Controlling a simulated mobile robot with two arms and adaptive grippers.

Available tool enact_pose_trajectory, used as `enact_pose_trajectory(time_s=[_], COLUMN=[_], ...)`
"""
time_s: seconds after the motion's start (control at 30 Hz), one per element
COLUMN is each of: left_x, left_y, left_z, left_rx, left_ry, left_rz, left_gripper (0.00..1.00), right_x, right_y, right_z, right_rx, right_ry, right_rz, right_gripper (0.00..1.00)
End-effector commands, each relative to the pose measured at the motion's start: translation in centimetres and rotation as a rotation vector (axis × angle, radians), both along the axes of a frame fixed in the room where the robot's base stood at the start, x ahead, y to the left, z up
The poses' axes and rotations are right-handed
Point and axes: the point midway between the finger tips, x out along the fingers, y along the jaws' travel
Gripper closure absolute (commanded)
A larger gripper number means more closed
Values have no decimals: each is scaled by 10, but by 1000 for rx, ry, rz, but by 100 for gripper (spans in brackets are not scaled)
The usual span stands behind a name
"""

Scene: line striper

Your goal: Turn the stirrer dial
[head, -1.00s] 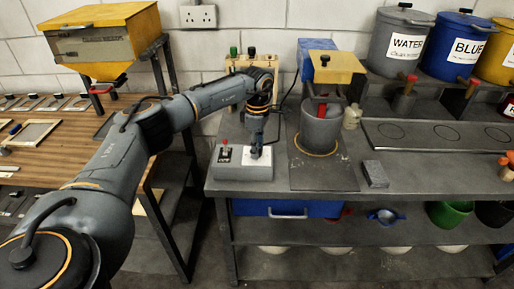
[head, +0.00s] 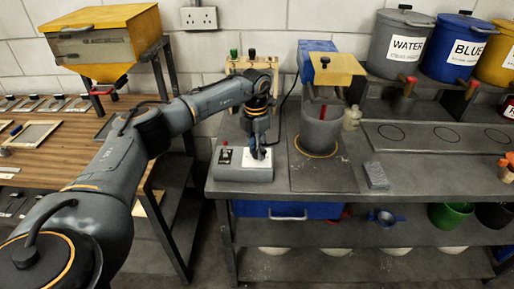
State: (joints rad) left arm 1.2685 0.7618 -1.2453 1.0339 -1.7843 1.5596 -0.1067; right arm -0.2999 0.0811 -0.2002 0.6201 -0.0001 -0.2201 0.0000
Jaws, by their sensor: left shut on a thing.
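The stirrer's control box (head: 236,173) stands at the left end of the grey bench. It has a small red switch (head: 225,147) on its left part and a light panel on its right part. My left gripper (head: 259,153) points down onto that right part and is shut on the stirrer dial, which the fingers mostly hide. The stirrer (head: 334,64) has a yellow and blue head above a grey pot (head: 320,130), with a red shaft going down into the pot. My right gripper is not in view.
A grey block (head: 376,175) lies right of the pot. WATER (head: 405,45) and BLUE (head: 458,47) tanks with taps stand at the back right. A wooden table (head: 50,150) with a yellow hopper (head: 102,40) is on the left. A cable hangs behind the gripper.

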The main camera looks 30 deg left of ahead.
Motion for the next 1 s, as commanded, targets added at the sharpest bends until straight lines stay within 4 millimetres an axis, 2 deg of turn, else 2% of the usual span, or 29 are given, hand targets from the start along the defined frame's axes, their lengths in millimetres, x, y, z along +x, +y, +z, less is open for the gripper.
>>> enact_pose_trajectory(time_s=[1.0], left_x=[0], left_y=[1], left_z=[3], left_rx=[-2], left_ry=[-5], left_rz=[963], left_gripper=[100], right_x=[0], right_y=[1], right_z=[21], right_rx=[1], right_ry=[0], right_rz=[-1], right_gripper=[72])
